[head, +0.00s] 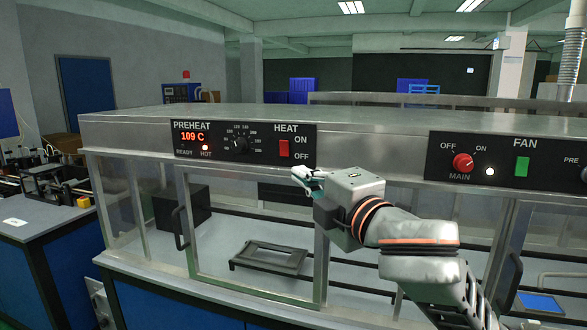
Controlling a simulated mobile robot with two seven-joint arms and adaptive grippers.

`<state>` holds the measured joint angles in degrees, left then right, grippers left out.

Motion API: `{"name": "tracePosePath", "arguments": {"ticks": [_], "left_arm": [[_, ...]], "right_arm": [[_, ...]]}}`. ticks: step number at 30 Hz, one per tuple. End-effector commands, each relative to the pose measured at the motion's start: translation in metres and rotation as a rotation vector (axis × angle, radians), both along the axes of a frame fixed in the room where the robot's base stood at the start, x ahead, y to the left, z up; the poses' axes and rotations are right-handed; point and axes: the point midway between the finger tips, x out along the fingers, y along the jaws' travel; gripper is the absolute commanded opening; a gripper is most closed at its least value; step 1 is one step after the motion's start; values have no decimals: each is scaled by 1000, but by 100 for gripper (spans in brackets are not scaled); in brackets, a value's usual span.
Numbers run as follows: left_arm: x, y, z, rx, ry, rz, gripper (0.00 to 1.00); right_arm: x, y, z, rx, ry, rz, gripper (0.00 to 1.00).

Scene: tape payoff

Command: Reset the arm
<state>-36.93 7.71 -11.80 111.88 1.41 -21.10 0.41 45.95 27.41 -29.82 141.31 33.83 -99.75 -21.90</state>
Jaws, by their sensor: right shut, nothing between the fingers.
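My right arm comes in from the lower right. Its gripper (301,181) is shut and empty, in front of the steel cabinet just below the word OFF on the heat panel (263,146). I cannot tell whether it touches the cabinet front. My left gripper is not in view.
The fan panel (510,160) has a red main knob (463,162) and a green switch (522,166). A glass door with a black handle (180,228) closes the left bay. Inside stands a black frame (270,257). A blue bench (45,255) is at left.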

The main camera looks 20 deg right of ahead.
Motion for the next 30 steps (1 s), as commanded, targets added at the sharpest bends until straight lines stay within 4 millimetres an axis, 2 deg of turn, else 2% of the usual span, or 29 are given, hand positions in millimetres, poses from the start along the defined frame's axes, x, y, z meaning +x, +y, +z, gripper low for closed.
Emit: {"name": "tracePosePath", "arguments": {"ticks": [6,20,23,25,29,30], "left_arm": [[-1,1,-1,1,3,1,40],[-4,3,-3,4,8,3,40],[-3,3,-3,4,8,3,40],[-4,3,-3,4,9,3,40],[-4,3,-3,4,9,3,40],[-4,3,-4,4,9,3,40]], "right_arm": [[-9,-2,0,1,-1,-1,0],[-7,-1,-5,10,9,2,0],[1,1,-26,58,52,15,0],[9,5,-52,123,102,27,0],[24,11,-119,286,220,45,0],[26,11,-142,338,256,45,0]]}}
